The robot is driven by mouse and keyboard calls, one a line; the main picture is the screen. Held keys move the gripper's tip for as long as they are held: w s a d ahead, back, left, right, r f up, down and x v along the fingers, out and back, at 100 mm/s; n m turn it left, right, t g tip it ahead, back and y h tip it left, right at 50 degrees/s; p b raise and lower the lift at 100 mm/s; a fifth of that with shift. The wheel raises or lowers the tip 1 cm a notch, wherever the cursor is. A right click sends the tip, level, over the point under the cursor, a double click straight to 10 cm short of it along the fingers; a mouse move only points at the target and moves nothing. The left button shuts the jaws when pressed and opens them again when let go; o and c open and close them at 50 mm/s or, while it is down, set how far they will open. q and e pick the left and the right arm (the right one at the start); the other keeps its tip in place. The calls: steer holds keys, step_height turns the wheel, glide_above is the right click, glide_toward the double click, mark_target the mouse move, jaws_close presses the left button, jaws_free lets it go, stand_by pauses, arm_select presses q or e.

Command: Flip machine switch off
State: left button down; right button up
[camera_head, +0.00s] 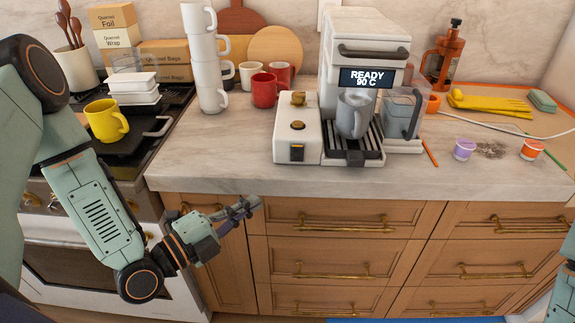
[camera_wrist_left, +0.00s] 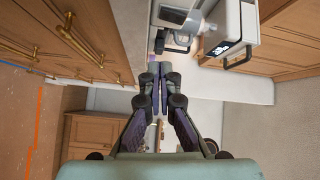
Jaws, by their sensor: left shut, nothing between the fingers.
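The white coffee machine (camera_head: 362,32) stands on the counter, its display (camera_head: 367,77) reading "READY 90 C". A grey mug (camera_head: 353,115) sits on its drip tray. My left gripper (camera_head: 251,204) is shut and empty, in front of the drawers, below the counter edge and left of the switch. In the left wrist view its fingers (camera_wrist_left: 160,78) are together, and the machine (camera_wrist_left: 228,22) shows at upper right. My right gripper is out of view.
A stack of white mugs (camera_head: 208,70), red mugs (camera_head: 264,90) and a yellow mug (camera_head: 106,121) stand to the left. Purple (camera_head: 464,149) and orange (camera_head: 531,149) capsules lie on the right. The counter's front strip (camera_head: 220,165) is clear. Drawer handles (camera_head: 344,222) stick out below.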

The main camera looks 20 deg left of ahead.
arm_select(q)
steer(key=r+m, duration=0.1)
steer(key=m, duration=0.1)
steer(key=m+b, duration=0.1)
steer(key=b, duration=0.1)
glide_toward(302, 151)
steer(key=d+x, duration=0.1)
steer(key=x, duration=0.4)
steer(key=shift+w+a+f+t+h, duration=0.1)
steer(key=shift+a+t+h, duration=0.2)
steer(key=shift+a+t, duration=0.1)
steer(key=shift+w+a+f, duration=0.1)
steer(key=shift+w, duration=0.2)
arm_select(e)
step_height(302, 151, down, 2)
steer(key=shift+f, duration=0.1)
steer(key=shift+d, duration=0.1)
